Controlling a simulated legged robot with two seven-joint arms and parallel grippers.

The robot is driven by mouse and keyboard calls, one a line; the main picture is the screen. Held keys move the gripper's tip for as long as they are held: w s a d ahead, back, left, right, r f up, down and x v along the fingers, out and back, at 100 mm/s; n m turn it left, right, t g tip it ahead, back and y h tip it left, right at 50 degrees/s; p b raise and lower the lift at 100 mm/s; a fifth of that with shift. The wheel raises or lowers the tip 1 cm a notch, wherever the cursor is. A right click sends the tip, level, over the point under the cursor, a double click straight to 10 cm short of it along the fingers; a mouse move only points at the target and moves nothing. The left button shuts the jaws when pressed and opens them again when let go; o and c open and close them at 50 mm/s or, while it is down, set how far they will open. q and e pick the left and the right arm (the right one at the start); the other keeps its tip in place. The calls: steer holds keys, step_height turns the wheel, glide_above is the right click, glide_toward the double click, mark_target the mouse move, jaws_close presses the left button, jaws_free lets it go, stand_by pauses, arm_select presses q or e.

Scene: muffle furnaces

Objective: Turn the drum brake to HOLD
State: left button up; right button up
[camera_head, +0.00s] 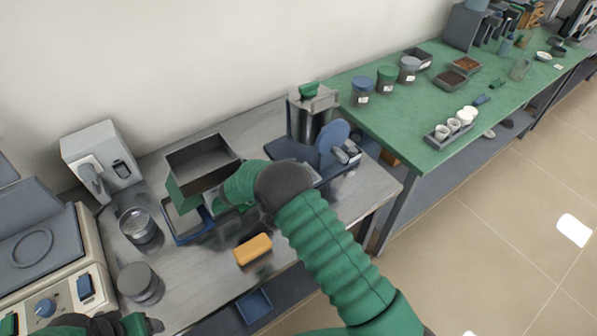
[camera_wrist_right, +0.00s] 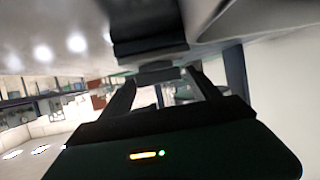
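No HOLD marking is readable, so I cannot say for sure which part is the drum brake. A machine with a round blue disc (camera_head: 333,140) and a small grey-and-blue handle (camera_head: 347,152) stands at the right end of the grey bench. My right arm reaches over the bench, and its hand is left of that machine, beside an open dark box (camera_head: 203,162). In the right wrist view my right gripper (camera_wrist_right: 160,78) has its fingers either side of a small grey piece below a dark block (camera_wrist_right: 150,38); whether they grip it is unclear. My left gripper (camera_head: 140,324) is partly visible at the bottom edge.
A grey switch box with a lever (camera_head: 95,175) stands at the back left, beside a furnace-like unit (camera_head: 45,250). Two metal cans (camera_head: 138,226), a yellow block (camera_head: 253,249) and a blue tray (camera_head: 190,222) are on the grey bench. A green table (camera_head: 430,120) with jars adjoins at right.

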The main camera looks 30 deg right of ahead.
step_height(320, 180, up, 4)
steer(key=shift+w+f, duration=0.1)
steer(key=shift+f, duration=0.05)
steer(key=s+a, duration=0.4)
steer(key=s, duration=0.3)
steer(key=s+a+r, duration=0.1)
steer(key=s+a, duration=0.3)
steer(key=s, duration=0.3)
steer(key=shift+s, duration=0.1)
